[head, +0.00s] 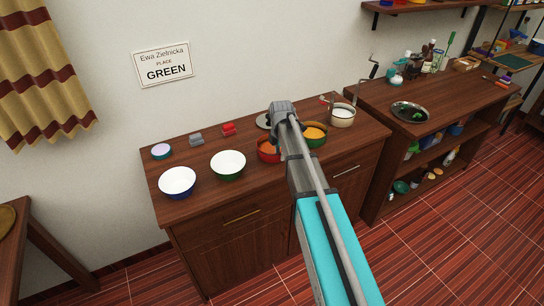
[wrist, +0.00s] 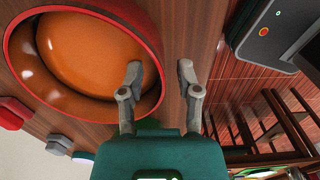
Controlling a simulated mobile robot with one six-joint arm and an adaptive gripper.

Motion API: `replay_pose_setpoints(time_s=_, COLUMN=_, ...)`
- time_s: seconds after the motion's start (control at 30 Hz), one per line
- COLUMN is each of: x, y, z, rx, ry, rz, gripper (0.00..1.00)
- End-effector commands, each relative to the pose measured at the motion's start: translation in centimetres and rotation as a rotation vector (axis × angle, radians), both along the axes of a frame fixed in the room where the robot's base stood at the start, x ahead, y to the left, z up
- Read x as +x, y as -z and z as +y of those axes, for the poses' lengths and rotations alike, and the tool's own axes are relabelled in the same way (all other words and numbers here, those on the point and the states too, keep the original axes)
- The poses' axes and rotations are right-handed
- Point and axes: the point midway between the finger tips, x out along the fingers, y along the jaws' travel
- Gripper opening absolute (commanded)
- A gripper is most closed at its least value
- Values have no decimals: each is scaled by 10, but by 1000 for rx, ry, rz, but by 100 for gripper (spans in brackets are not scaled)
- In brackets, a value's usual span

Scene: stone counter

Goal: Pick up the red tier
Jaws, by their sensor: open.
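The red tier (head: 228,129) looks like a small red stepped block on the dark wooden counter, right of a similar grey block (head: 196,140). In the wrist view a red piece (wrist: 14,112), apparently the tier, is partly cut off at the left edge, with the grey block (wrist: 58,144) beside it. In the head view my arm hides the gripper's fingers.
The red bowl (head: 268,151) stands partly behind my arm. A white-lined green bowl (head: 228,164), a blue bowl (head: 178,182) and a small teal dish (head: 161,151) stand to the left. A sign reading GREEN (head: 163,64) hangs behind.

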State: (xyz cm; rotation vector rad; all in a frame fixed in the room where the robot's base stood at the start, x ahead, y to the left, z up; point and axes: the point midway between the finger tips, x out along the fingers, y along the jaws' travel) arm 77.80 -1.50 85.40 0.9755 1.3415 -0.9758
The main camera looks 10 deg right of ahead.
Motion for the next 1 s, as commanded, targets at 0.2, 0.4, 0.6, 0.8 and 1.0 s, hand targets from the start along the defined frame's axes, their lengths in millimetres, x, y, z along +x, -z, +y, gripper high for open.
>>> replay_pose_setpoints(time_s=0.2, x=0, y=16, z=0, rx=0, ry=0, rz=0, gripper=44)
replay_pose_setpoints(time_s=0.4, x=0, y=18, z=0, rx=0, ry=0, rz=0, gripper=44)
replay_pose_setpoints(time_s=0.6, x=0, y=18, z=0, rx=0, ry=-1, rz=0, gripper=44)
replay_pose_setpoints(time_s=0.8, x=0, y=18, z=1, rx=0, ry=-1, rz=0, gripper=44)
replay_pose_setpoints(time_s=1.0, x=0, y=18, z=1, rx=0, ry=-1, rz=0, gripper=29)
